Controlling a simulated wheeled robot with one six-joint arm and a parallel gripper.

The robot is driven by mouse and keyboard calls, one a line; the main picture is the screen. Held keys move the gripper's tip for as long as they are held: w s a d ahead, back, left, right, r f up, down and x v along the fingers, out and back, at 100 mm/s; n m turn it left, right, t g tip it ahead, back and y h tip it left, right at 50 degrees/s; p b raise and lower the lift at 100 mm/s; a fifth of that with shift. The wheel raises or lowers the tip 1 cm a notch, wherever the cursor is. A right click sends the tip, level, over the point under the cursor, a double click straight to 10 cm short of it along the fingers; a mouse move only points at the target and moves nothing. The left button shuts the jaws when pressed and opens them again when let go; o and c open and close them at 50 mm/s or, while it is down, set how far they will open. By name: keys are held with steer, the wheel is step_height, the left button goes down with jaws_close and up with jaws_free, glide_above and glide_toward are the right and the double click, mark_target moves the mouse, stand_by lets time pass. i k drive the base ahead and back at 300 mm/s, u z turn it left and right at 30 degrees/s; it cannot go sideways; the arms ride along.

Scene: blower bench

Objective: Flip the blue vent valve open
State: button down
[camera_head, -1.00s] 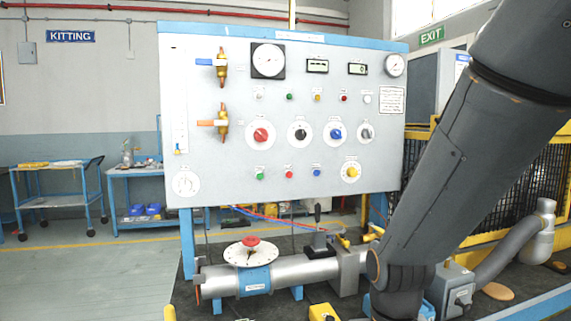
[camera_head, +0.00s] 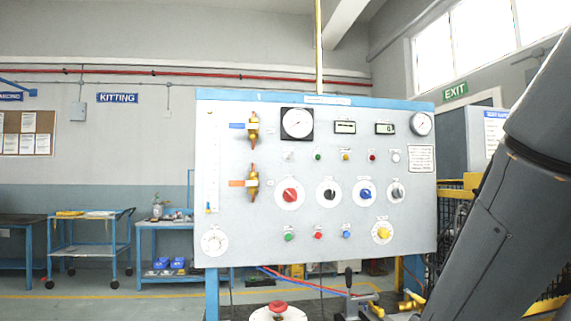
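The blue vent valve (camera_head: 238,126) is at the upper left of the grey control panel (camera_head: 300,218). Its blue lever lies level and points left from a brass valve body (camera_head: 254,126). Below it, a similar brass valve has an orange lever (camera_head: 236,183), also level and pointing left. My arm crosses the right edge of the picture, well to the right of the valve and apart from it. My gripper is outside the picture.
The panel also carries dial gauges, digital readouts, rotary knobs including a red one (camera_head: 290,195), and several buttons. A red handwheel (camera_head: 277,307) stands below the panel. Blue carts (camera_head: 90,246) stand at the left. The space before the panel's left side looks clear.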

mark_target(232, 126)
steer(key=u, duration=0.05)
steer(key=k, duration=0.65)
steer(key=u, duration=0.5)
steer(key=i, duration=1.25)
steer(key=u, duration=0.2)
